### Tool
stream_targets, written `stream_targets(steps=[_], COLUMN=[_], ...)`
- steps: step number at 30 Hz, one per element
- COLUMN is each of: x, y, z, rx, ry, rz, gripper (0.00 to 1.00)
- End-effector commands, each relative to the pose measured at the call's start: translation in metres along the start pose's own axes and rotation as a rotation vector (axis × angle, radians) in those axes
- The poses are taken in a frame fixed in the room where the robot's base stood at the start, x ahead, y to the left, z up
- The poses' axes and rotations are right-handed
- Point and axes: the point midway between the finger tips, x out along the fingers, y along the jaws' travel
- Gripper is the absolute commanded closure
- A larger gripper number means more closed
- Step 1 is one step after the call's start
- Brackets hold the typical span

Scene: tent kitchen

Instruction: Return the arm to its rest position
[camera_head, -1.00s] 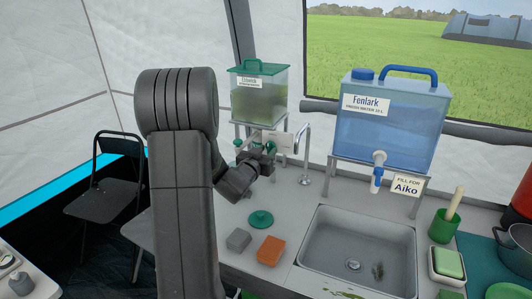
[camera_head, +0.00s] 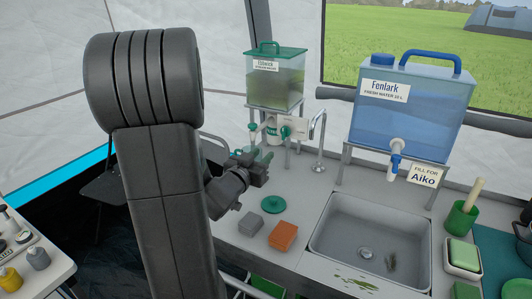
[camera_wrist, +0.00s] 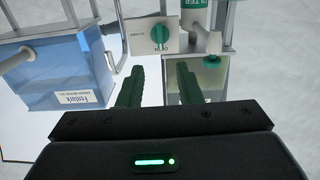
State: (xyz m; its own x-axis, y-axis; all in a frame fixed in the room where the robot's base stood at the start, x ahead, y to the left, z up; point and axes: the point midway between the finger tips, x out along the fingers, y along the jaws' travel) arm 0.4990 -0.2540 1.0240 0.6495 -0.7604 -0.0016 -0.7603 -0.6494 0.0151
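My arm rises large and dark on the left of the head view. My gripper (camera_head: 262,158) hangs above the counter in front of the green-lidded tank (camera_head: 275,85) and its tap. In the wrist view, my gripper's two green fingers (camera_wrist: 158,84) stand apart with nothing between them. Beyond them, upside down, are a white panel with a green knob (camera_wrist: 159,35) and a white and green filter (camera_wrist: 203,20). The blue Fenlark water tank (camera_head: 410,112) stands on a rack at the right, its tap above the sink, and also shows in the wrist view (camera_wrist: 60,75).
The counter holds a sink (camera_head: 330,222), a green round lid (camera_head: 273,204), a grey block (camera_head: 250,223) and an orange sponge (camera_head: 283,236). A green cup (camera_head: 460,220) and a soap dish (camera_head: 463,257) stand to the right. A small table (camera_head: 48,268) with bottles is at lower left.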

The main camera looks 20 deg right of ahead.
Motion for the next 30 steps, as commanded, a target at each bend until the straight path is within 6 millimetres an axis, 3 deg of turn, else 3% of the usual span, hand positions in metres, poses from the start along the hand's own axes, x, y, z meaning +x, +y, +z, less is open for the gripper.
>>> stream_targets(steps=[14, 30], x=[0.005, 0.103], y=[0.0, 0.001], z=[0.0, -0.002], rx=[-0.001, 0.0], ry=[0.0, 0.001], rz=[0.001, 0.003], gripper=[0.68, 0.68])
